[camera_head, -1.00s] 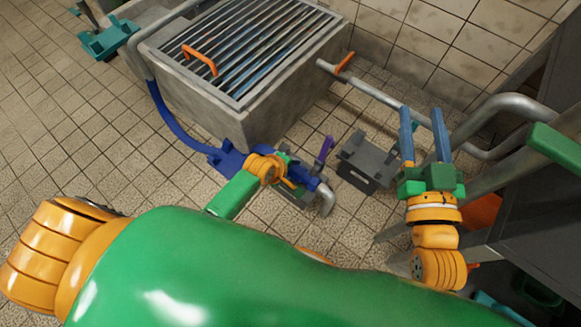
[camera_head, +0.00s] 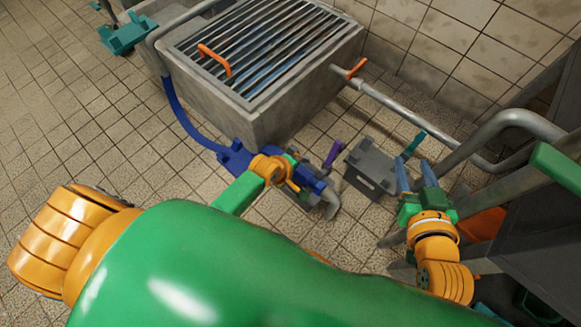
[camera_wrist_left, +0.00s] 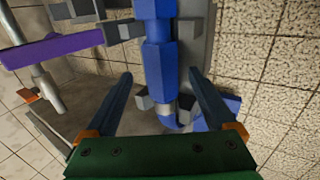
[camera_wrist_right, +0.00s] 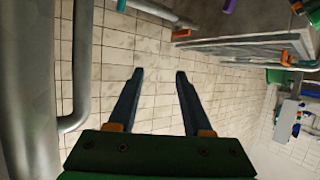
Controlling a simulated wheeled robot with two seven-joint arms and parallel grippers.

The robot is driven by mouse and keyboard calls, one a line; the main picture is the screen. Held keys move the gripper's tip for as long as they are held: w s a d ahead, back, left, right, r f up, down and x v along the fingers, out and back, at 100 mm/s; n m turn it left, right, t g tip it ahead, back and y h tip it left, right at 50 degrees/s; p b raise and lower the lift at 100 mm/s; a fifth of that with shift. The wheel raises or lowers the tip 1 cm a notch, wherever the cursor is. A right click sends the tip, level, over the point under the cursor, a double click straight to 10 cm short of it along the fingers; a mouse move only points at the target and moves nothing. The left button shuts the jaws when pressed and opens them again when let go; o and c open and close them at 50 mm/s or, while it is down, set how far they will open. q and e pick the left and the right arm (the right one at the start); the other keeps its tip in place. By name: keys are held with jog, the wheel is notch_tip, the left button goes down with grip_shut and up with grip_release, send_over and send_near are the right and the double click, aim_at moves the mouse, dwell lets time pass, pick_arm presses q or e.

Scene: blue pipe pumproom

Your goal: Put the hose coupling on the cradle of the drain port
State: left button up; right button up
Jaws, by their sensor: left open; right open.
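The blue hose coupling (camera_head: 311,180) lies at a floor fitting with a purple lever (camera_head: 333,154). In the left wrist view the coupling (camera_wrist_left: 158,65) runs between the fingers of my left gripper (camera_wrist_left: 165,90), which is open around it with gaps on both sides. In the head view my left gripper (camera_head: 292,170) is mostly hidden behind its own wrist. A grey cradle-like block (camera_head: 370,168) stands to the right, a teal lever (camera_head: 413,144) beside it. I cannot tell which fitting is the drain port. My right gripper (camera_head: 416,176) is open and empty, right of the grey block.
A concrete tank (camera_head: 290,112) with a grate and orange handle stands behind. The blue hose (camera_head: 186,122) hangs from its left side. A grey pipe (camera_head: 400,108) runs along the right. A dark metal frame (camera_head: 530,220) stands at the right.

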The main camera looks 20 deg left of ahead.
pick_arm(q)
jog(key=shift+p+v, duration=0.55)
jog(key=shift+v, duration=0.25)
jog(key=shift+p+v, duration=0.9)
jog(key=shift+v, duration=0.15)
jog(key=shift+p+v, duration=0.65)
jog(key=shift+v, duration=0.25)
pick_arm(e)
jog(key=s+d+f+g+h, duration=0.2)
jog(key=s+d+f+g, duration=0.2)
jog(key=s+f+g, duration=0.6)
jog(key=s+f, duration=0.3)
jog(key=f, duration=0.2)
jog(key=shift+m, duration=0.3)
